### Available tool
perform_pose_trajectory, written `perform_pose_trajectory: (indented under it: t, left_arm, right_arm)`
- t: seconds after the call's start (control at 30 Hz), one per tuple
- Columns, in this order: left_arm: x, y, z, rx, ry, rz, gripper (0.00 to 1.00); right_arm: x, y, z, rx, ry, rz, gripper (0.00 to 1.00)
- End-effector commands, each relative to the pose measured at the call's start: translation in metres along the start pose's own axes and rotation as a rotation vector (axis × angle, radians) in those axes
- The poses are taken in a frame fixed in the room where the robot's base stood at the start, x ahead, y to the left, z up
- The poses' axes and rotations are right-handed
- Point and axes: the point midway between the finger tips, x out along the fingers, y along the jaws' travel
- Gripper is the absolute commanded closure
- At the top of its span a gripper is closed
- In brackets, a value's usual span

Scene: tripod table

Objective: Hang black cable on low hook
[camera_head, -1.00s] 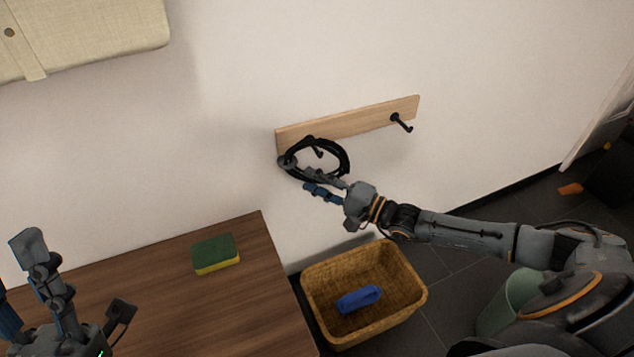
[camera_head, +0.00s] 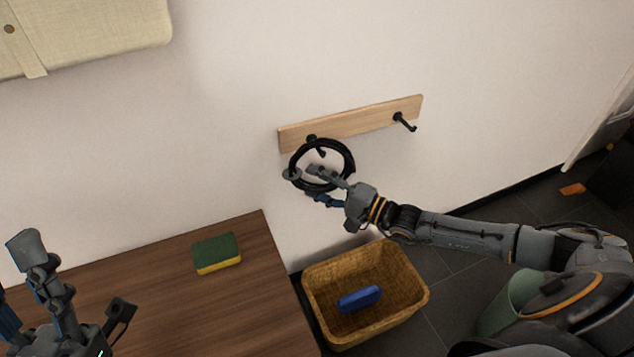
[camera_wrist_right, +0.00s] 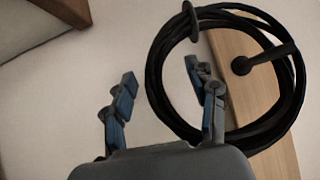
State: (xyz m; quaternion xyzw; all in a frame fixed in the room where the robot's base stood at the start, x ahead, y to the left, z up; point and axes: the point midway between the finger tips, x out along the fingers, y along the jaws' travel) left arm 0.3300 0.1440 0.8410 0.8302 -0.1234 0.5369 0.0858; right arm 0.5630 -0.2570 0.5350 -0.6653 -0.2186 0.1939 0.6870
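A coiled black cable (camera_head: 353,157) rings the left, lower-looking hook (camera_head: 320,149) on the wooden wall board. In the right wrist view the cable (camera_wrist_right: 157,75) surrounds the hook (camera_wrist_right: 265,59), and the hook's rod crosses in front of its far strands. My right gripper (camera_head: 322,184) is open at the coil's lower side. My left gripper (camera_head: 18,275) is at lower left, fingers apart and empty, partly cut off by the frame.
A second hook (camera_head: 404,121) is free at the right of the board (camera_head: 360,120). Below are a wooden table (camera_head: 170,305) with a green-yellow sponge (camera_head: 217,254) and a wicker basket (camera_head: 420,290) holding a blue object (camera_head: 360,299). A beige case (camera_head: 90,35) is at upper left.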

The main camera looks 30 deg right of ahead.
Motion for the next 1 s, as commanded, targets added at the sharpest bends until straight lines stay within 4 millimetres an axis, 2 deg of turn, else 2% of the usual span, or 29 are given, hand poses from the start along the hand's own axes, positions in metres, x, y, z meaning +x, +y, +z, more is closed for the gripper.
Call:
perform_pose_trajectory:
  t: [0.27, 0.37, 0.7, 0.83, 1.0]
  left_arm:
    - [-0.001, 0.000, 0.001, -0.003, -0.003, -0.002, 0.60]
    - [0.000, 0.000, 0.001, -0.002, -0.003, -0.002, 0.60]
    - [0.000, 0.000, 0.000, -0.001, -0.001, -0.001, 0.60]
    - [0.000, 0.000, 0.000, -0.001, -0.001, -0.001, 0.60]
    - [0.000, 0.000, 0.000, -0.001, -0.001, 0.000, 0.60]
  right_arm:
    - [-0.006, 0.000, 0.000, -0.001, -0.001, -0.001, 0.42]
    - [-0.019, 0.001, 0.000, -0.001, -0.001, 0.002, 0.42]
    - [-0.089, 0.001, 0.000, -0.001, -0.002, 0.005, 0.42]
    - [-0.108, 0.001, 0.000, -0.001, -0.002, 0.003, 0.42]
    - [-0.118, 0.000, 0.000, 0.000, -0.002, -0.001, 0.42]
